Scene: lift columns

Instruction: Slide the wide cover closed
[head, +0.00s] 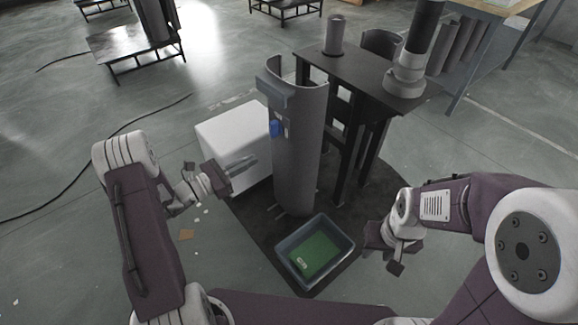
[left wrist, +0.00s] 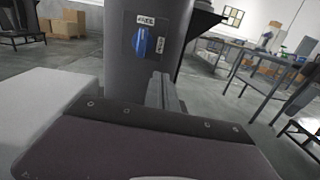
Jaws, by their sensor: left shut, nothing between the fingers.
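The wide cover appears to be the tall grey curved shell (head: 297,150), standing upright in the middle of the head view. A blue knob or switch (head: 274,128) with small white labels sits on its left side; the blue part also shows in the left wrist view (left wrist: 150,41). My left gripper (head: 248,163) is shut and empty, just left of the shell and below the blue part. In the left wrist view its fingers (left wrist: 165,93) point toward the shell; I cannot tell whether they touch it. My right gripper (head: 388,258) hangs right of the tray, its jaw opening unclear.
A white box (head: 225,135) stands close behind my left gripper. A grey tray (head: 287,247) with a green board lies on the floor in front of the shell. A dark stand (head: 365,68) with cylinders stands behind it on the right. Floor at the left is mostly free.

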